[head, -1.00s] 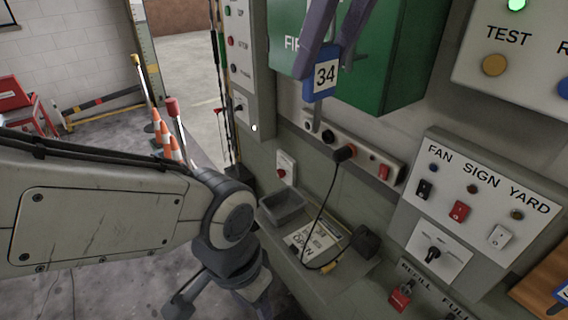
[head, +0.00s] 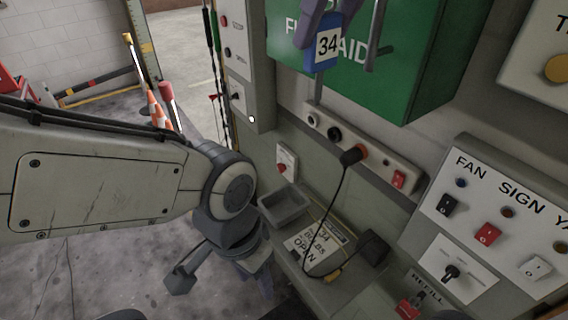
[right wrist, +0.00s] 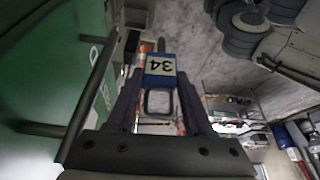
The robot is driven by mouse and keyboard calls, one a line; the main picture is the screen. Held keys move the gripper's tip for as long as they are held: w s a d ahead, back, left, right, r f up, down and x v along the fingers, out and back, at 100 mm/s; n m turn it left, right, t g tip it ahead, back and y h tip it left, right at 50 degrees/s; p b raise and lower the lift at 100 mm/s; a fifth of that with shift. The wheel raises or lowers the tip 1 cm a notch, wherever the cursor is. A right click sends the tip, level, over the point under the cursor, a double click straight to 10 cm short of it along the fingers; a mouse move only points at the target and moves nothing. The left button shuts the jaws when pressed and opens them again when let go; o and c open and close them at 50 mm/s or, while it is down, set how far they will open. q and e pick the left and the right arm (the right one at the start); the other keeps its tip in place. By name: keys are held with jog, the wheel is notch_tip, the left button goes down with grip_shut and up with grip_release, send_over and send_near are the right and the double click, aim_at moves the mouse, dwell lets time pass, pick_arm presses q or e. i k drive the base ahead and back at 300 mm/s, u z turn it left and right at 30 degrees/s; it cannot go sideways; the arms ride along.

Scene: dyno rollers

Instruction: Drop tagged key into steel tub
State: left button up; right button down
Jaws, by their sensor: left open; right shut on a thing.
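The tagged key has a blue tag (head: 326,42) marked 34, with a thin grey shank hanging below it. My right gripper (head: 322,14) is shut on it at the top of the head view, in front of the green first aid cabinet. In the right wrist view the tag (right wrist: 160,66) shows between the fingertips. The steel tub (head: 285,208) is a small grey open bin on the ledge, well below the key. My left gripper (head: 222,283) is open and empty, low and left of the tub.
The green cabinet (head: 420,60) with its bar handle stands behind the key. A socket strip (head: 385,166) with a plugged black cable is above the ledge. A card (head: 315,245) and black adapter (head: 373,248) lie right of the tub. A switch panel (head: 490,220) stands at right.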

aim_at(289, 211)
jog(key=k, duration=1)
